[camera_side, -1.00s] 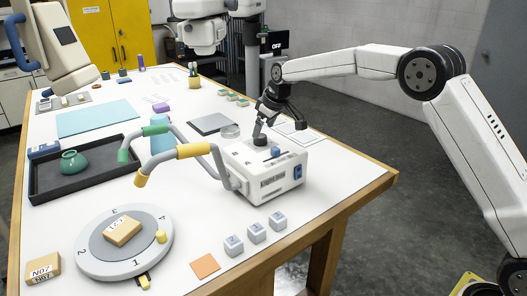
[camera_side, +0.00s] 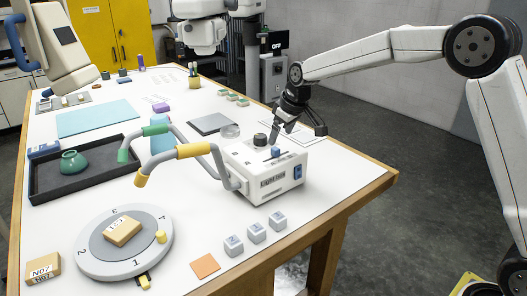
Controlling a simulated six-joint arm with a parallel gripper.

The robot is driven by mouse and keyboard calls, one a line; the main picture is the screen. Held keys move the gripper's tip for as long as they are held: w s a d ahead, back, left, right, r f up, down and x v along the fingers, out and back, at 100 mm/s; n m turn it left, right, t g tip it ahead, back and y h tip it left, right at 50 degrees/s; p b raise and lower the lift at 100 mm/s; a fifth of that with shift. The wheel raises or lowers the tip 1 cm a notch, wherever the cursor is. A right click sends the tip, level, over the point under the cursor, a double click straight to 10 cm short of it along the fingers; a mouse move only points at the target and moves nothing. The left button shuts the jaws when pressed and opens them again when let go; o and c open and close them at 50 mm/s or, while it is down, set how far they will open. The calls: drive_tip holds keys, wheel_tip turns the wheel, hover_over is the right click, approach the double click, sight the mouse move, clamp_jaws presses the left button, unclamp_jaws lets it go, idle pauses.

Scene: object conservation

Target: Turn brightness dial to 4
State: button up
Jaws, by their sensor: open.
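A white control box (camera_side: 268,183) stands near the right edge of the table. A black knob (camera_side: 260,140), which looks like the brightness dial, sits on its top; its setting is too small to read. A blue slider block (camera_side: 275,152) is on the top near the knob, and a blue switch (camera_side: 297,172) is on the right side face. My gripper (camera_side: 281,132) is open, pointing down, at the right of the knob and above the far side of the box. Its jaws are not around the knob, and whether a fingertip touches the box top I cannot tell.
Two bent grey tubes with green (camera_side: 155,130) and yellow (camera_side: 192,150) grips reach left from the box. A numbered grey turntable (camera_side: 90,262), grey cubes (camera_side: 255,232) and an orange square (camera_side: 205,265) lie in front. A black tray (camera_side: 45,190) is at left. A screen behind reads OFF.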

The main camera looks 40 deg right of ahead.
drive_tip(key=s+f+m, duration=0.1)
drive_tip(key=s+f, duration=0.3)
drive_tip(key=s, duration=0.6)
drive_tip(key=s+f+m+g, duration=0.1)
drive_tip(key=s+f, duration=0.3)
drive_tip(key=s, duration=0.6)
drive_tip(key=shift+s+a+f, duration=0.2)
drive_tip(key=shift+s+a, duration=0.1)
drive_tip(key=shift+s, duration=0.1)
drive_tip(key=shift+w, duration=0.1)
drive_tip(key=n+y, duration=0.3)
drive_tip(key=n, duration=0.7)
approach(261, 136)
drive_tip(key=f, duration=0.2)
drive_tip(key=shift+s+a+f, duration=0.25)
drive_tip(key=shift+s+a, duration=0.05)
drive_tip(key=shift+w+d+r+n, duration=0.1)
drive_tip(key=shift+w+r+n, duration=0.4)
drive_tip(key=shift+w+n, duration=0.2)
drive_tip(key=shift+f, duration=0.1)
drive_tip(key=shift+x, duration=3.8)
drive_tip(key=shift+s, duration=0.1)
drive_tip(key=c, duration=1.3)
